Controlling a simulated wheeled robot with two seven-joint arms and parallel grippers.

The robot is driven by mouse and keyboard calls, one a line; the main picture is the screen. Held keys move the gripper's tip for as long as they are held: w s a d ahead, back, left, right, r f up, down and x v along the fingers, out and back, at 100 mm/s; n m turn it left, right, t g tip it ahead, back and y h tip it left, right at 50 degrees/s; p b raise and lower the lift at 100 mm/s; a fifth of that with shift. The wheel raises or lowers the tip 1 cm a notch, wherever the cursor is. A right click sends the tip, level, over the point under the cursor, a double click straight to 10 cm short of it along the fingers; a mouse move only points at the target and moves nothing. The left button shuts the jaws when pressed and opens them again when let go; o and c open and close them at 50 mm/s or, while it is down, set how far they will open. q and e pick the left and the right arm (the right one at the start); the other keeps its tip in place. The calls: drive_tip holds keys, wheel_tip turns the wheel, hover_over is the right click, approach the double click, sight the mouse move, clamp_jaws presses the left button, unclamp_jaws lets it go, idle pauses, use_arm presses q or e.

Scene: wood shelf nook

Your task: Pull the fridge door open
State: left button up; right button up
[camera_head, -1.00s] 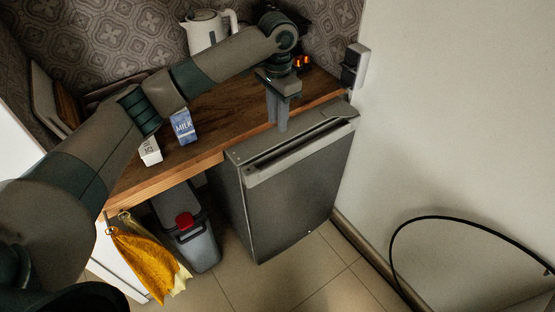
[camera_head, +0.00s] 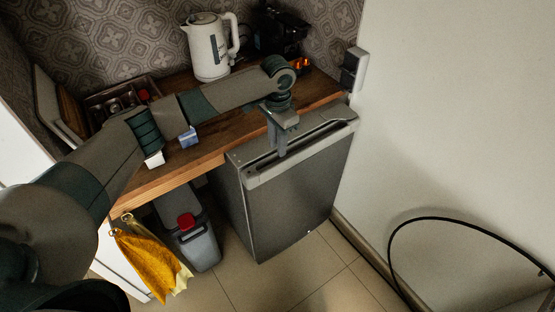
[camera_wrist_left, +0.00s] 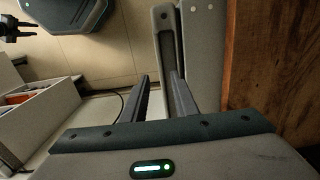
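The small grey fridge (camera_head: 290,205) stands under the counter at the wall's end, its door shut. A pale handle bar (camera_head: 308,160) runs along the door's top, with a dark slot behind it. My left gripper (camera_head: 281,153) points down at this bar. In the left wrist view, the fingers of my left gripper (camera_wrist_left: 160,98) are apart, one on each side of the bar (camera_wrist_left: 166,50), the right finger at the slot. I cannot tell if they touch it. A small dark claw (camera_wrist_left: 18,28) at the wrist view's upper left looks like my right gripper; its opening is unclear.
The wooden counter (camera_head: 205,151) holds a white kettle (camera_head: 207,48), a dark coffee machine (camera_head: 281,32) and cartons beside my arm. A bin with a red button (camera_head: 197,240) and a yellow towel (camera_head: 147,262) are left of the fridge. The floor ahead is clear.

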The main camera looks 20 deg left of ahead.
sight(278, 164)
use_arm(q)
wheel_tip(278, 164, down, 9)
drive_tip(key=shift+f+p, duration=0.1)
drive_tip(key=shift+p, duration=0.8)
drive_tip(key=shift+c, duration=0.7)
clamp_jaws()
